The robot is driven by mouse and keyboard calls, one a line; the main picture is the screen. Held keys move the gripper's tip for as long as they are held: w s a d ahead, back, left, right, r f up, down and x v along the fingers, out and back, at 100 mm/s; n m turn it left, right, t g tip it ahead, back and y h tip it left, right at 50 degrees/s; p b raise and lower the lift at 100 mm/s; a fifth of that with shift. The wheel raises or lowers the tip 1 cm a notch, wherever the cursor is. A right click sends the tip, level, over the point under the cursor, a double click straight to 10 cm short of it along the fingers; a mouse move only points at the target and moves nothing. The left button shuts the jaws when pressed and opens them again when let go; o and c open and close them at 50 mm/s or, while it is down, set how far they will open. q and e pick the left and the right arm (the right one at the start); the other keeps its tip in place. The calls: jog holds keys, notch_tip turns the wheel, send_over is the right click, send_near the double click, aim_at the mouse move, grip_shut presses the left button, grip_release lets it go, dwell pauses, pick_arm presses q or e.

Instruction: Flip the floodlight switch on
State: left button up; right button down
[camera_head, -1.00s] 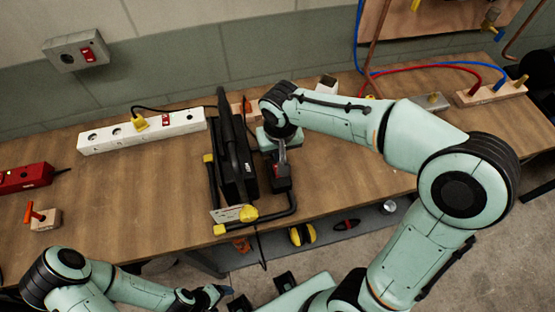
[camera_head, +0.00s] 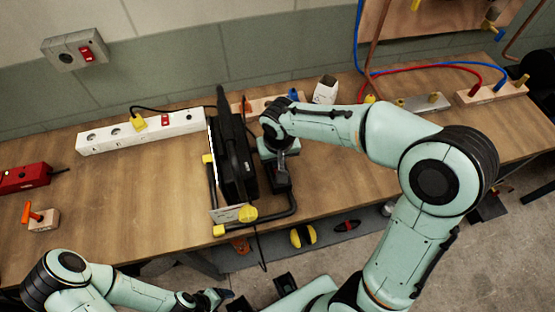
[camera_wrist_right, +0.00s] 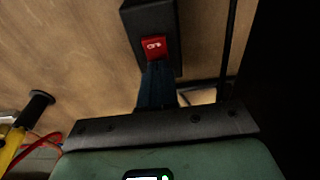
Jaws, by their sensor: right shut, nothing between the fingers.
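The black floodlight (camera_head: 236,160) stands on a tubular stand with yellow ends on the workbench. A bright white strip shows along its left edge. Its dark switch box (camera_head: 279,182) is on its right side. In the right wrist view the red rocker switch (camera_wrist_right: 153,47) sits on the dark box (camera_wrist_right: 150,15). My right gripper (camera_head: 281,163) is shut and empty, over the box. In the right wrist view its dark fingers (camera_wrist_right: 157,75) are at the lower edge of the rocker; contact is hard to tell. My left gripper (camera_head: 215,297) is low, away from the bench, its fingers unclear.
A white power strip (camera_head: 142,132) with a yellow plug lies left of the floodlight. A grey wall box with a red switch (camera_head: 86,54) hangs above. A red box (camera_head: 22,179) and a wooden block (camera_head: 43,219) are at the left. Hoses and fittings fill the back right.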

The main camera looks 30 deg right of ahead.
jog(key=shift+s+f, duration=0.25)
jog(key=shift+s, duration=0.2)
jog(key=shift+s+a+r, duration=0.15)
jog(key=shift+s+r, duration=0.05)
jog(key=shift+s, duration=0.3)
jog(key=shift+w+r, duration=0.1)
